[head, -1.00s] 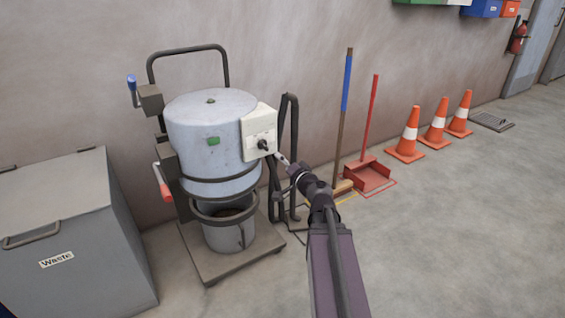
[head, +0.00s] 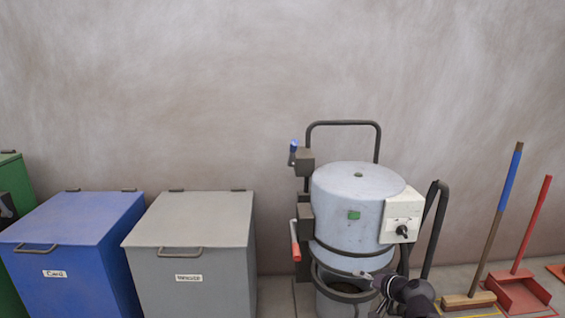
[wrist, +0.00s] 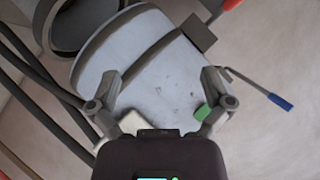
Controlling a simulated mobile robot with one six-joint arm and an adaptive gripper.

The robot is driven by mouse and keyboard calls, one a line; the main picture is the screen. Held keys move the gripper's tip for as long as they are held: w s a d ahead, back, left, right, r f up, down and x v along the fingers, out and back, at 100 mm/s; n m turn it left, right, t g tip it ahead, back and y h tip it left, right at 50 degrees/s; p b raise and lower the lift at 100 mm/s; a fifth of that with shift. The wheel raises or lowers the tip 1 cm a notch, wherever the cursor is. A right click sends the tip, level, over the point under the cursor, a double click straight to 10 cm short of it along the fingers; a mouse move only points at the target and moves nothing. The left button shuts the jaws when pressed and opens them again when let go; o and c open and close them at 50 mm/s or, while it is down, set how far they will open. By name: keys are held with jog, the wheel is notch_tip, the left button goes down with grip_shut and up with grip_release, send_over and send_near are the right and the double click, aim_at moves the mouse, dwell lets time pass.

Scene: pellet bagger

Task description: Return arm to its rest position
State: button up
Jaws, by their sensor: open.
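My gripper (head: 372,282) is in front of the lower part of the pellet bagger's light blue drum (head: 340,215), below and left of the white control box (head: 402,205). The control box has a black knob (head: 402,231). In the wrist view my gripper's two fingers (wrist: 160,105) are spread wide with nothing between them. The drum (wrist: 155,75) fills the view beyond them. Most of my arm is out of the head view at the lower right. A bucket (head: 338,304) stands under the drum, partly cut off by the picture's edge.
A grey bin (head: 195,225) and a blue bin (head: 80,225) stand left of the bagger. Dark hoses (head: 435,225) hang at its right. A broom (head: 493,220) and a red dustpan (head: 518,290) stand farther right. A plain wall is behind.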

jog(key=s+a+f+n+g+h+p, duration=0.1)
jog(key=s+a+f+n+g+h, duration=0.15)
jog(key=s+a+f+g, duration=0.35)
jog(key=s+a+f+n+g+h+p, duration=0.1)
jog(key=s+g+h+p, duration=0.1)
jog(key=s+g+h, duration=0.4)
notch_tip(320, 180, up, 37)
jog(key=s+t+y+p, duration=0.1)
jog(key=y+p, duration=0.1)
jog(key=p, duration=3.5)
jog(key=shift+a+r, duration=0.15)
jog(key=shift+r, duration=0.05)
